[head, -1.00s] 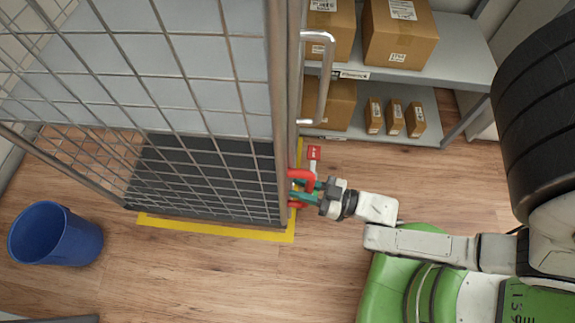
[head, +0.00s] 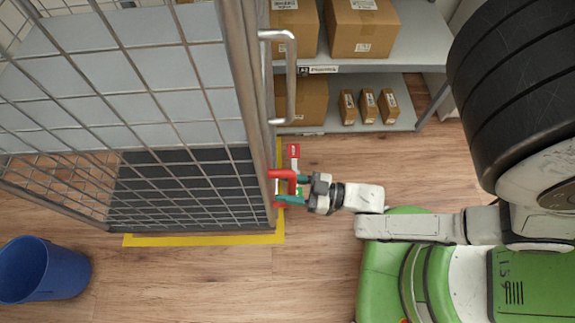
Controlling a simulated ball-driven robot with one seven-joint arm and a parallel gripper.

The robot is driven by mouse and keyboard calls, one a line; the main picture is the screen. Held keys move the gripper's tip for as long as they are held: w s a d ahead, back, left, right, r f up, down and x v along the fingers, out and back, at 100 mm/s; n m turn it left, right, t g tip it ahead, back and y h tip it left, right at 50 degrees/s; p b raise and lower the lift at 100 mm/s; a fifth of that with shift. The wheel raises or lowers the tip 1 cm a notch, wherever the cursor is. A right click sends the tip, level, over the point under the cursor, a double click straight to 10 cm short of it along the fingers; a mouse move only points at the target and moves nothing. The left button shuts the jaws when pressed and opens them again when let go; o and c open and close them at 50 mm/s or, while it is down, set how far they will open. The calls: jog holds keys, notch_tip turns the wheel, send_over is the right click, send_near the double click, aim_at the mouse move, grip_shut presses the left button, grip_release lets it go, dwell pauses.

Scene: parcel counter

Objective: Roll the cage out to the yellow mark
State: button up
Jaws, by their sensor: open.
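The wire-mesh cage (head: 185,190) fills the left side of the head view, with a dark base and a tall metal handle bar (head: 291,85) on its right side. The yellow mark (head: 205,240) is a line on the floor, showing along the cage's near edge and right side. A red handle or lever (head: 285,174) sticks out low on the cage's right side. My gripper (head: 290,189) is open, with its teal fingers at the red part. I cannot tell whether they touch it.
A grey shelf (head: 400,112) with several cardboard boxes (head: 362,27) stands at the back. A blue bin (head: 40,270) stands at the lower left, near the cage. The wooden floor (head: 200,285) in front of the cage is clear.

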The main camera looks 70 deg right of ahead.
jog(key=s+d, duration=0.1)
jog(key=s, duration=0.9)
jog(key=shift+s+d, duration=0.15)
jog(key=shift+s, duration=0.1)
